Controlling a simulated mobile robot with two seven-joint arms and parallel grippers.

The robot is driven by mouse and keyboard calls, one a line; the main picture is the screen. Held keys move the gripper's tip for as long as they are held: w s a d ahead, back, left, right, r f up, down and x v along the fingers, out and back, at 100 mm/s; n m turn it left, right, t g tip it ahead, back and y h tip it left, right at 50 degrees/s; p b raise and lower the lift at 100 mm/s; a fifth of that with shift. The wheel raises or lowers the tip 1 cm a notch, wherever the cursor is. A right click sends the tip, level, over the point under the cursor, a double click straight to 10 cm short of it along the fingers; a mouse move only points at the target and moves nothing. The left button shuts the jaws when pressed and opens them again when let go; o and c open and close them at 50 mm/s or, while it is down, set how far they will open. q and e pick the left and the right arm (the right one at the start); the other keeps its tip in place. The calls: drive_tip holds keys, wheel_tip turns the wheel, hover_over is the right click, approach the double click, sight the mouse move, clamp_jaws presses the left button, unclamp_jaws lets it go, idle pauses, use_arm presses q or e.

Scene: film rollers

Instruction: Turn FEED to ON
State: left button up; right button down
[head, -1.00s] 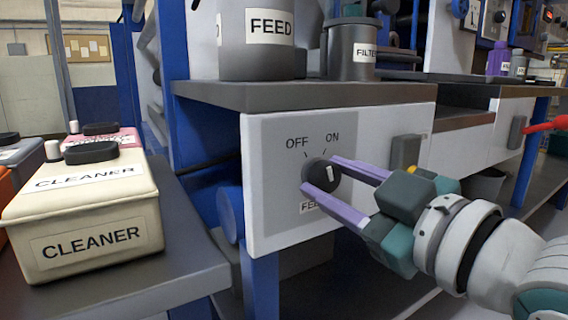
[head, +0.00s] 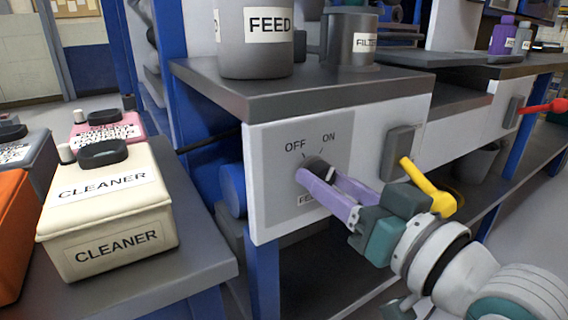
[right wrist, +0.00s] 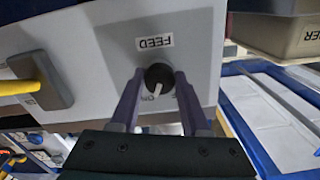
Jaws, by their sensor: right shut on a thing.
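The FEED knob (head: 318,168) is a dark round dial on a light grey panel (head: 346,150), with OFF printed at its upper left and ON at its upper right. Its white mark leans up and to the right, on the ON side. My right gripper (head: 322,180) is shut on the knob, with one purple finger on each side. In the right wrist view the knob (right wrist: 159,78) sits between the fingertips, and the panel appears upside down. The fingers partly hide the FEED label below the knob in the head view. My left gripper is out of view.
A grey FEED container (head: 254,50) and a FILTER container (head: 352,45) stand on the bench above the panel. A yellow lever (head: 430,188) is close to my right gripper. A cream CLEANER box (head: 105,215) stands on the left table.

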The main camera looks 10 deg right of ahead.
drive_tip(key=shift+m, duration=0.4)
drive_tip(key=shift+c, duration=1.9)
unclamp_jaws()
drive_tip(key=shift+s, duration=0.1)
drive_tip(key=shift+s+d+p, duration=0.2)
drive_tip(key=shift+s+p, duration=0.1)
drive_tip(key=shift+p, duration=0.1)
drive_tip(key=p+v, duration=0.2)
drive_tip(key=v, duration=0.7)
drive_tip(key=shift+p, duration=0.35)
